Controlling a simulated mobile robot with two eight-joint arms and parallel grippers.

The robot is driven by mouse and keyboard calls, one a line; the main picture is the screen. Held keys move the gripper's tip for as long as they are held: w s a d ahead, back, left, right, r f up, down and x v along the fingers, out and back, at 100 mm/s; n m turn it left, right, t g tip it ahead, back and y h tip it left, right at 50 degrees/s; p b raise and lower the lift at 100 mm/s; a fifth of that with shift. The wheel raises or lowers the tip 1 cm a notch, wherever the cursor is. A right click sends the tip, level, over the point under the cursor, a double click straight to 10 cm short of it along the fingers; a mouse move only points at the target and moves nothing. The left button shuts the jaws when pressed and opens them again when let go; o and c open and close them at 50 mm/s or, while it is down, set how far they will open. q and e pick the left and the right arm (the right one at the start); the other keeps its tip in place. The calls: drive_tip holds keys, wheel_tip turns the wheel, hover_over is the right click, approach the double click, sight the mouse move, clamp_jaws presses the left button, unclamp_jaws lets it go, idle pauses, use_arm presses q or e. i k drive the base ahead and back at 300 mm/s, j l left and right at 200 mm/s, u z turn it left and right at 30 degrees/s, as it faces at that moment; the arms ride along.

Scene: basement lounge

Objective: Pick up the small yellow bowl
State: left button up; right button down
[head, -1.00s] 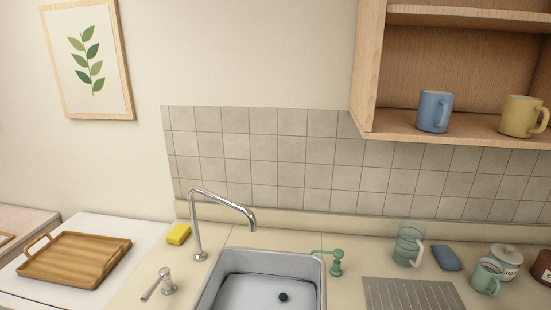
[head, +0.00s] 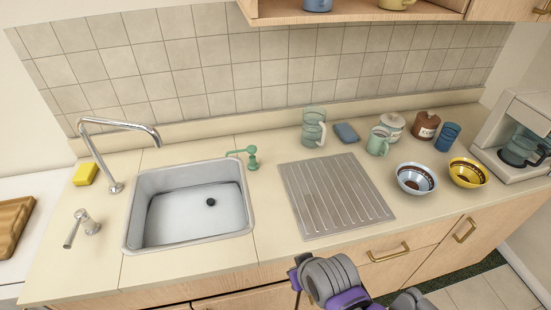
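The small yellow bowl (head: 467,173) sits upright on the counter at the right in the head view, near the front edge. It has a dark patterned band inside and looks empty. A light blue bowl (head: 416,180) with a brown inside stands close to its left. Grey and purple links of one of my arms show at the bottom centre, below the counter edge. No gripper fingers are visible, and nothing touches the yellow bowl.
The coffee machine (head: 520,140) stands right of the yellow bowl. Behind are a blue cup (head: 447,136), a brown jar (head: 423,125), a white jar (head: 393,125) and a green mug (head: 378,141). The ribbed drainboard (head: 335,195) and sink (head: 188,240) lie left. Drawer handles stick out below.

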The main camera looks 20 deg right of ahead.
sight(466, 173)
drive_tip(key=j+z, duration=0.1)
drive_tip(key=z, duration=2.2)
drive_tip(key=i+l+u, duration=0.1)
drive_tip(key=u, duration=0.3)
drive_tip(key=l+u, duration=0.2)
drive_tip(key=u, duration=0.25)
drive_tip(key=i+l+u, duration=0.1)
drive_tip(key=u, duration=0.3)
drive_tip(key=l+u, duration=0.3)
drive_tip(key=l, duration=0.25)
drive_tip(key=l+u, duration=0.25)
drive_tip(key=l, duration=0.95)
drive_tip(key=k+l+u, duration=0.1)
drive_tip(key=l, duration=1.15)
drive_tip(key=k+u, duration=0.05)
